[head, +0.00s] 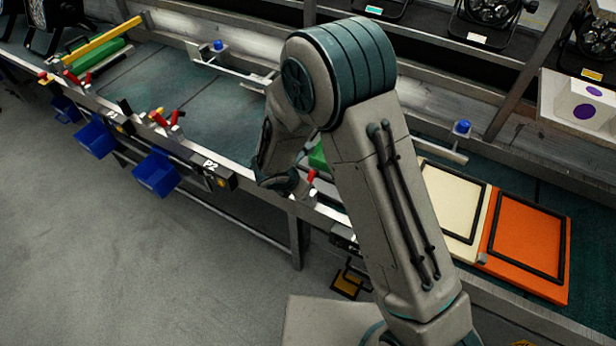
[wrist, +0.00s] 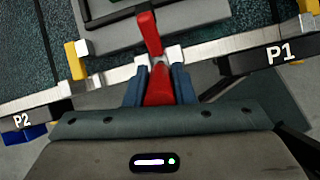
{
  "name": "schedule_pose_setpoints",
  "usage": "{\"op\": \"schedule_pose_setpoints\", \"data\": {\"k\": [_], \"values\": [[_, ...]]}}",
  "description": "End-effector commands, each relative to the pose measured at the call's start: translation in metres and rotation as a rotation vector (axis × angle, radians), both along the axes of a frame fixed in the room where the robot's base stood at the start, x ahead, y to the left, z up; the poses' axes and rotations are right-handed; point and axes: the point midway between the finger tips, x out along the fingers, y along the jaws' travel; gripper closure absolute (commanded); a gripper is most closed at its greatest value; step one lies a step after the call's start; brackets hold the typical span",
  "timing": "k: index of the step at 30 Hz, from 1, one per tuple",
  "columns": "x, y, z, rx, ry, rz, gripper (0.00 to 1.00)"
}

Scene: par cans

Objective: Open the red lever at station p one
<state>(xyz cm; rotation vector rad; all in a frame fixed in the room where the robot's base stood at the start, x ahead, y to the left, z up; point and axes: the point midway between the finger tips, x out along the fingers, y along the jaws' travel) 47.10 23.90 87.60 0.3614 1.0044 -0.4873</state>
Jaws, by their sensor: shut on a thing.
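The red lever (wrist: 160,84) is at the table's front rail, between the P2 sign (wrist: 22,121) on the left and the P1 sign (wrist: 281,54) on the right in the wrist view. My gripper (wrist: 160,88) has its blue fingers closed on both sides of it. A second red piece (wrist: 148,32) rises just beyond the grip, on the far side of the rail. In the head view my arm hides most of this spot; a small red tip (head: 311,175) shows beside my gripper.
A yellow block (wrist: 76,60) stands on the rail left of the lever. Other red levers (head: 158,118) and blue bins (head: 156,172) line the rail to the left in the head view. Cream (head: 450,205) and orange (head: 526,243) panels lie to the right. The floor in front is clear.

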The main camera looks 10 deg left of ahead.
Motion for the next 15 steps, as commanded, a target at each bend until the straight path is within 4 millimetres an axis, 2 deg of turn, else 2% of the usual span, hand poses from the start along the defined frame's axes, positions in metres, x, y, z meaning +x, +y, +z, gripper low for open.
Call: {"op": "schedule_pose_setpoints", "data": {"k": [15], "values": [[-0.0047,0.0055,-0.0008,0.020,0.048,0.015,1.00]]}}
